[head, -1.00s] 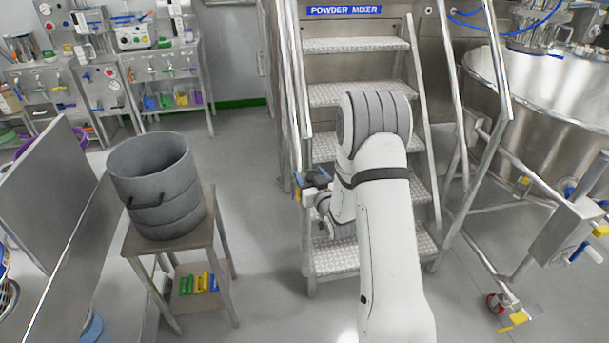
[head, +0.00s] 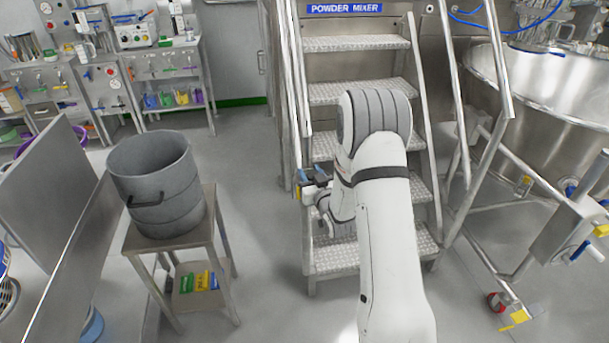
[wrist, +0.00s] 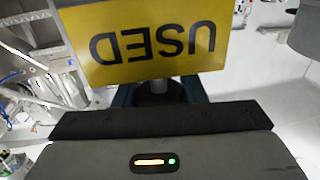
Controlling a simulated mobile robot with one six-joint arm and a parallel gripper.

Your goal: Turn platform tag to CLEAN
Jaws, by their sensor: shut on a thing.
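The platform tag (wrist: 150,40) is a yellow plate with the black word USED, upside down in the wrist view. In the head view my gripper (head: 313,180) is at the left side of the platform steps (head: 358,93), by the left handrail. The tag's lettering cannot be read there. No CLEAN side shows.
A grey drum (head: 155,185) stands on a small steel table (head: 215,228) at the left. A steel vessel (head: 550,85) and railings stand at the right. The grey floor (head: 255,150) between the drum and the steps is clear.

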